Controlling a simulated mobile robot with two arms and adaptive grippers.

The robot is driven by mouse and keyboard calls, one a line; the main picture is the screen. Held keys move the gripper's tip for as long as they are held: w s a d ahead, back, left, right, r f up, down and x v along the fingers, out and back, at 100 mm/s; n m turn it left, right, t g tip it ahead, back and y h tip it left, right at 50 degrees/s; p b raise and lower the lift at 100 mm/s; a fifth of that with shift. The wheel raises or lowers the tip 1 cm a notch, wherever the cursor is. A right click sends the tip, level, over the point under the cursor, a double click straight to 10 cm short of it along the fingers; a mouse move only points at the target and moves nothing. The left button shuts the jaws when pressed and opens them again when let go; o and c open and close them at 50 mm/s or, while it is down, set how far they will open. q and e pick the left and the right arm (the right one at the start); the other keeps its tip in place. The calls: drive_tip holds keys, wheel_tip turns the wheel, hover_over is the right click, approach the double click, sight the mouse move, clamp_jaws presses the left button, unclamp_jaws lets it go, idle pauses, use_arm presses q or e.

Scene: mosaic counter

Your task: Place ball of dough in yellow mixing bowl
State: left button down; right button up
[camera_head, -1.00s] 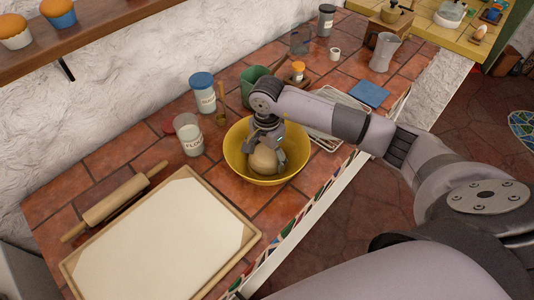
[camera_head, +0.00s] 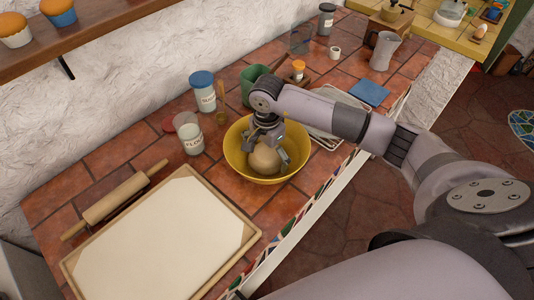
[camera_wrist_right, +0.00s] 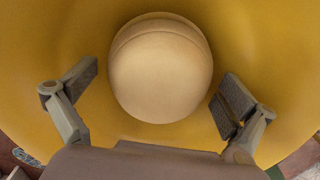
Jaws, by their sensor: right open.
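The yellow mixing bowl (camera_head: 236,158) stands on the tiled counter. The pale ball of dough (camera_head: 264,160) is inside it. My right gripper (camera_head: 268,156) reaches into the bowl from above, with its fingers open around the dough. In the right wrist view the dough ball (camera_wrist_right: 160,70) lies against the yellow bowl (camera_wrist_right: 60,40), and a gap shows between it and each finger of the right gripper (camera_wrist_right: 158,98). My left gripper is not in view.
A wooden board with a pale sheet (camera_head: 160,240) and a rolling pin (camera_head: 110,200) lie at left. A flour jar (camera_head: 190,138), a sugar jar (camera_head: 203,95) and a green container (camera_head: 252,76) stand behind the bowl. A wire rack (camera_head: 340,112) is to its right.

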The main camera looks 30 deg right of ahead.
wheel_tip(320, 180, up, 11)
drive_tip(key=b, duration=0.4)
drive_tip(key=shift+f, duration=0.1)
drive_tip(key=shift+r, duration=0.65)
